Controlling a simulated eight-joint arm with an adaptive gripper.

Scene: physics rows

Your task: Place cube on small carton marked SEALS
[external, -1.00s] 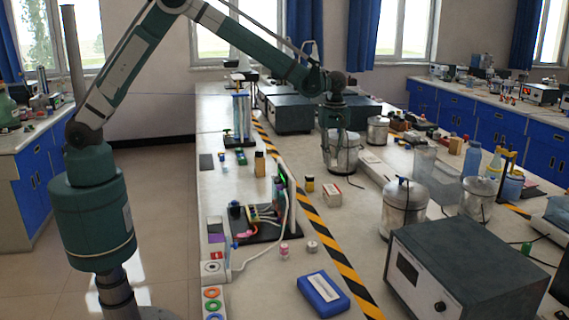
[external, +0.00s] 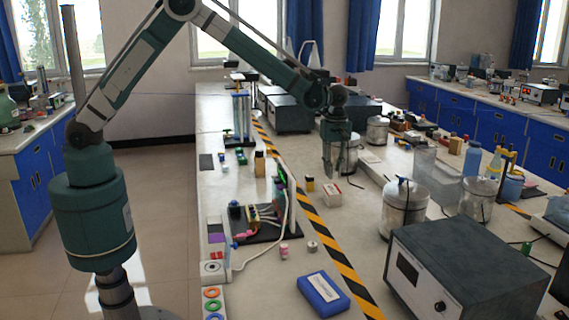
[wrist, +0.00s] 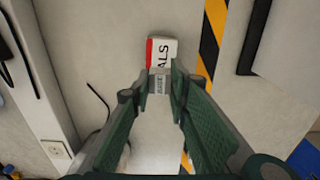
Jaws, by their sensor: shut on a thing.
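The small white carton with a red side (external: 331,198) stands on the bench, right of the striped tape in the external view. My gripper (wrist: 158,86) is shut on a small grey cube (wrist: 158,82), held between the fingertips. In the external view my gripper (external: 328,174) points down above and slightly behind the carton. The cube cannot be made out there.
A metal canister (external: 351,158) stands right behind my gripper. A larger canister (external: 404,207) and a grey instrument box (external: 465,270) stand to the right. The yellow-black tape (external: 318,222) runs along the bench.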

